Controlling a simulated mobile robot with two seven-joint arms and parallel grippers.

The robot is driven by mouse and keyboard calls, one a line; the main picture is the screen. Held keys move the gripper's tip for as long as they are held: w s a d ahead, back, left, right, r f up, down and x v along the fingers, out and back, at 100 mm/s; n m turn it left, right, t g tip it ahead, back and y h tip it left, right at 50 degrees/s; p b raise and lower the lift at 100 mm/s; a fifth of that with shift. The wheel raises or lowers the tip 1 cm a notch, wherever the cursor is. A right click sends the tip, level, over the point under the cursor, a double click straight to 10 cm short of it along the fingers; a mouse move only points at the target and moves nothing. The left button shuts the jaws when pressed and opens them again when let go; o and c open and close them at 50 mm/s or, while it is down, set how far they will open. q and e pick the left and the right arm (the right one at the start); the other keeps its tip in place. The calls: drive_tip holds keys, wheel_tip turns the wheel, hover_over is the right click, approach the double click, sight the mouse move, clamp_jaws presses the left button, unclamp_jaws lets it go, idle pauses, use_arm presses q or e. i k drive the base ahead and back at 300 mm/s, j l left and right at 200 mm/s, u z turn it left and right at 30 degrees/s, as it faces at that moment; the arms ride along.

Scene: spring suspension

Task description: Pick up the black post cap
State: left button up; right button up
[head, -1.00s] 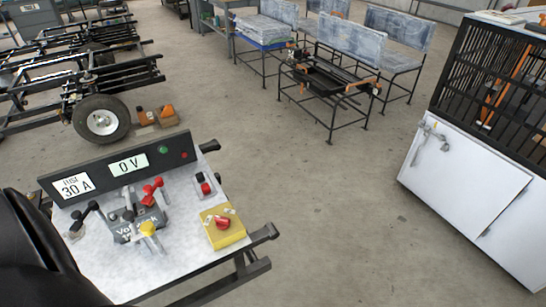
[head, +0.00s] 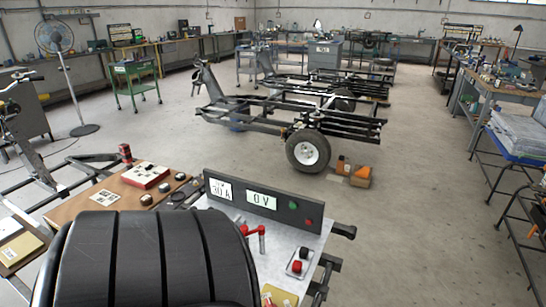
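A small black cap-like piece (head: 304,253) sits beside a red one (head: 297,266) on a pale plate at the right of the white-topped bench (head: 278,240). I cannot tell for certain that it is the black post cap. Neither of my grippers is in view.
A panel reading 30 A and 0 V (head: 262,200) stands along the bench's back edge. A brown board (head: 118,190) with a red box (head: 146,176) and small round pieces lies left. A wheeled frame (head: 307,150) stands behind. The floor at right (head: 420,200) is clear.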

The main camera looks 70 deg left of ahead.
sight(304, 251)
drive_tip(key=i+u, duration=0.1)
drive_tip(key=u, duration=0.35)
drive_tip(key=i+u, duration=0.1)
drive_tip(key=u, duration=0.3)
drive_tip(key=i+l+u, duration=0.1)
drive_tip(key=u, duration=0.35)
drive_tip(key=i+l+u, duration=0.1)
drive_tip(key=u, duration=0.35)
